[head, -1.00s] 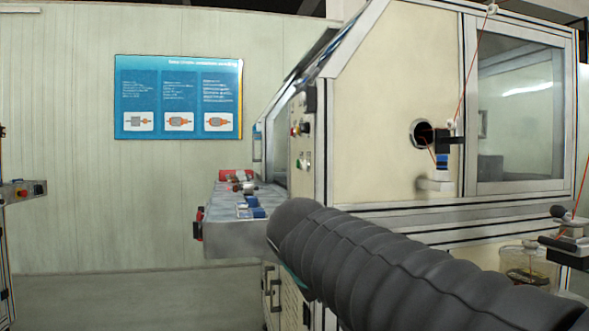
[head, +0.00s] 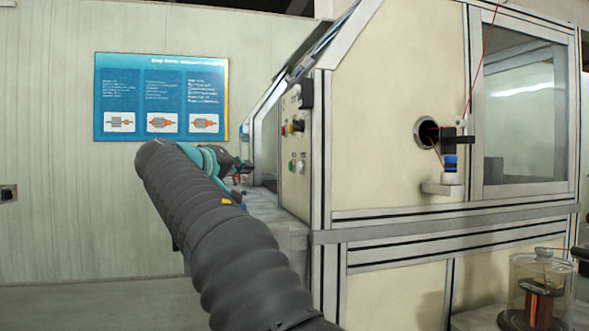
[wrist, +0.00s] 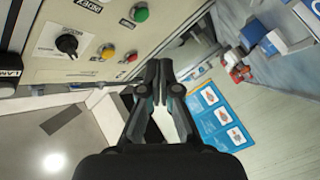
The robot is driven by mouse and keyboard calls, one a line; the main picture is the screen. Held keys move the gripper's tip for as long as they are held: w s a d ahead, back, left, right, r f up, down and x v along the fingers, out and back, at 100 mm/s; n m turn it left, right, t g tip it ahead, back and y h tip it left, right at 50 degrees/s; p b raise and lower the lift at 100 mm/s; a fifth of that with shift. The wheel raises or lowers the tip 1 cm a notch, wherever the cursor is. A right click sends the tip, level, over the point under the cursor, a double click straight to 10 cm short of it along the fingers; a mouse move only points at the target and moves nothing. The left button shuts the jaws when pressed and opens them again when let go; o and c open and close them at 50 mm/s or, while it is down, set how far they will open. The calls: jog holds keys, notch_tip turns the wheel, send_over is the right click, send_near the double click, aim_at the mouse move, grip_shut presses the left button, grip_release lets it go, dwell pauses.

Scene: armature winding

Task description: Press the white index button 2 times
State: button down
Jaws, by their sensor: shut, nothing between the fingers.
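The wrist view shows the panel (wrist: 85,60) at upper left, with an INDEX label (wrist: 90,5) cut by the top edge. The white index button cannot be made out there. A green button (wrist: 140,13), a yellow button (wrist: 107,51), a red button (wrist: 131,58) and a black knob (wrist: 68,43) show. My gripper (wrist: 158,68) is shut and empty, apart from the panel; its small dark end (head: 243,165) shows left of the panel.
A grey workbench (head: 275,222) runs below the panel, partly hidden by my arm. Blue and red items (wrist: 265,42) lie on it in the wrist view. A blue poster (head: 160,97) hangs on the back wall. A wire spool (head: 538,300) stands in a clear container at right.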

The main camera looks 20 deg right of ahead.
aim_at(299, 167)
jog(key=shift+d, duration=0.2)
jog(key=d+b, duration=0.2)
jog(key=d, duration=0.6)
jog(key=shift+d, duration=0.35)
dwell(1.3)
jog(key=shift+d, duration=0.4)
jog(key=shift+d, duration=0.35)
dwell(1.3)
jog(key=shift+a, duration=0.75)
jog(key=shift+d, duration=0.2)
jog(key=shift+d, duration=0.2)
